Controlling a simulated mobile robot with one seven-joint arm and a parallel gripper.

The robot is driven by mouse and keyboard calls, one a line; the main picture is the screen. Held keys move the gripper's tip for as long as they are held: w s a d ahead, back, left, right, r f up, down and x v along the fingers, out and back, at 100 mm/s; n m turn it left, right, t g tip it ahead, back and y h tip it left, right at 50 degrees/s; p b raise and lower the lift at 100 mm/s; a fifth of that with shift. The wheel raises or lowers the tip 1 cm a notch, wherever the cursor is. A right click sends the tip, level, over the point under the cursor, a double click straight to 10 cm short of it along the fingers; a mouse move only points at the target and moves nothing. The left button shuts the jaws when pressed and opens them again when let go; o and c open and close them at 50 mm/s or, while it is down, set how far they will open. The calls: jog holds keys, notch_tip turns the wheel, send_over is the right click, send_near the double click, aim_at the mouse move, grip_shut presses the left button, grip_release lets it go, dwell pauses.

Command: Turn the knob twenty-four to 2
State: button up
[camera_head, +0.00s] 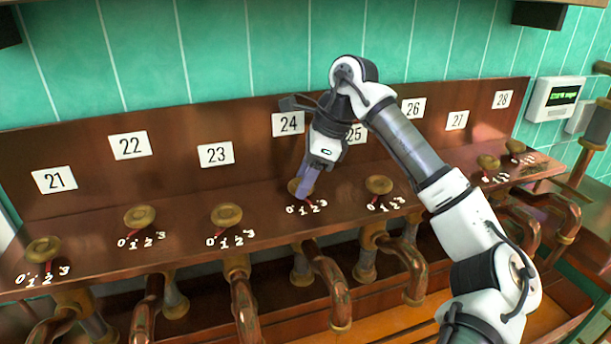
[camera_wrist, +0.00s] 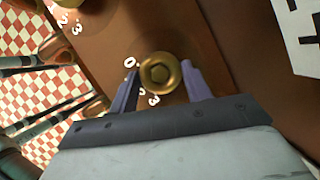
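Knob twenty-four (camera_head: 299,187) is a round brass knob on the brown ledge below the "24" plate (camera_head: 288,124). The white marks 0, 1, 2 and 3 curve along its front side. My gripper (camera_head: 304,186) reaches down onto it from above and partly hides it. In the wrist view, the knob (camera_wrist: 160,73) lies between the two purple fingers of my gripper (camera_wrist: 162,78), one close against each side. The left finger covers part of the marks; 0 and 3 show beside it. I cannot read the knob's pointer clearly.
The upright board (camera_head: 75,148) with number plates rises behind. Copper pipes (camera_head: 338,290) run below the ledge. A display box (camera_head: 556,98) hangs on the right wall.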

jog(key=o, duration=0.5)
jog(key=shift+c, duration=0.2)
jog(key=b+v, duration=0.1)
jog(key=v, duration=0.6)
jog(key=shift+r, duration=0.3)
